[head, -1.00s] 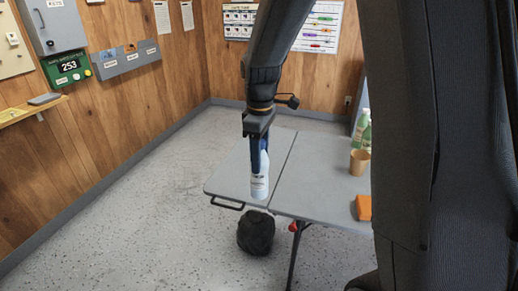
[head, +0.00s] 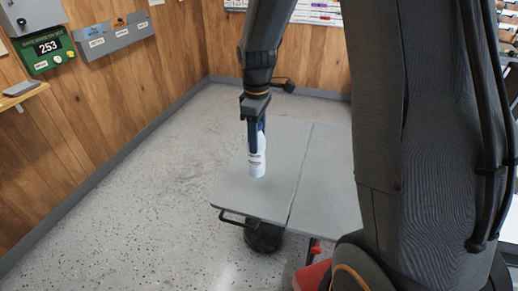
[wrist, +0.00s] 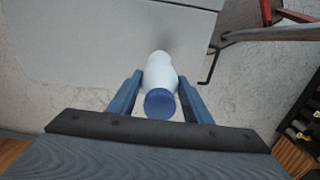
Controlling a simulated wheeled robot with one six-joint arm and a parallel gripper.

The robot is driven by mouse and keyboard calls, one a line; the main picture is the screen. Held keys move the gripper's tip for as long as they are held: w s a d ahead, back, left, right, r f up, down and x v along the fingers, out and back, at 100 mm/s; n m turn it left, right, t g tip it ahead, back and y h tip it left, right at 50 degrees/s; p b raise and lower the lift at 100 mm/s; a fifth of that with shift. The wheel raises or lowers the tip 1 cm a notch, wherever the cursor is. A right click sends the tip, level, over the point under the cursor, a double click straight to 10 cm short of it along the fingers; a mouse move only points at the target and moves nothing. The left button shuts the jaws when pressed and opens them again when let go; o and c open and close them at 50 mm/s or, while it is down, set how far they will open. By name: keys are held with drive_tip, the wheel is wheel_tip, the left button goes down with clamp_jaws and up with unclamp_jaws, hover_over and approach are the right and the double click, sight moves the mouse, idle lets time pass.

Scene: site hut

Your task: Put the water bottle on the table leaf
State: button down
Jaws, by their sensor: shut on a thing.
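The water bottle (head: 257,160) is white with a blue cap and hangs upright in my gripper (head: 254,135). In the wrist view, the fingers of my gripper (wrist: 159,98) are on both sides of the bottle (wrist: 158,72), near its blue cap. The table leaf (head: 245,197) is the grey left section of the folding table, past a seam. The bottle overlaps the leaf in the head view. In the wrist view its lower end lies over the leaf (wrist: 80,45), near the edge. I cannot tell whether its base touches the surface.
A black round object (head: 263,237) is on the floor under the leaf's front edge, below a dark handle (head: 232,217). Red parts (head: 312,277) show low beside my body. The floor (head: 150,200) left of the table is clear. My arm hides the table's right side.

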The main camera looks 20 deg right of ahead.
drive_tip(key=shift+a+f+p, duration=0.1)
drive_tip(key=shift+f+p, duration=0.4)
drive_tip(key=shift+f, duration=2.15)
drive_tip(key=c, duration=0.9)
unclamp_jaws()
drive_tip(key=shift+f, duration=0.1)
drive_tip(key=shift+c, duration=0.2)
wheel_tip(320, 180, up, 12)
drive_tip(key=b, duration=0.2)
drive_tip(key=shift+s+b, duration=0.1)
drive_tip(key=shift+b, duration=0.2)
drive_tip(key=s+f+m, duration=0.3)
drive_tip(key=s+m, duration=0.2)
drive_tip(key=s, duration=0.3)
drive_tip(key=s+f+m, duration=0.2)
drive_tip(key=s+m, duration=0.3)
drive_tip(key=s, duration=0.4)
drive_tip(key=shift+s+f+m+t, duration=0.15)
drive_tip(key=shift+f+m+t, duration=0.25)
